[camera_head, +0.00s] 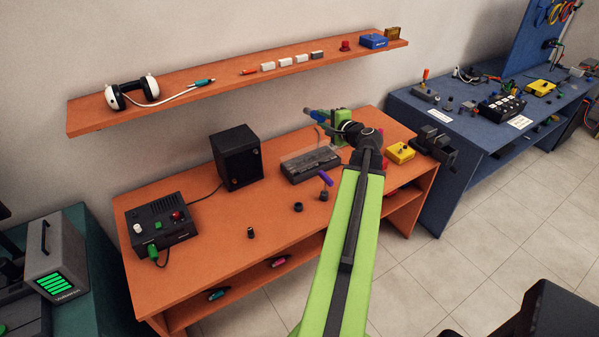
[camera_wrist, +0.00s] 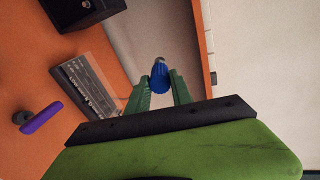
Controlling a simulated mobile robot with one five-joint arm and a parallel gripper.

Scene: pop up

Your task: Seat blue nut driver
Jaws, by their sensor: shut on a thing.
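The blue nut driver (camera_wrist: 159,76) is between the two green fingers of my gripper (camera_wrist: 160,92) in the wrist view, with its blue handle toward the camera. In the head view the gripper (camera_head: 328,122) is above the back of the orange bench, and the blue handle (camera_head: 317,115) shows at its left side. My gripper is shut on the driver and holds it clear of the bench.
A dark case with a clear lid (camera_head: 309,165) lies below my gripper. Small black round pieces (camera_head: 298,207) sit on the orange bench (camera_head: 220,255). A black speaker (camera_head: 237,158) and a control box (camera_head: 160,222) stand left. A wall shelf (camera_head: 225,86) runs behind. A yellow box (camera_head: 400,152) is right.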

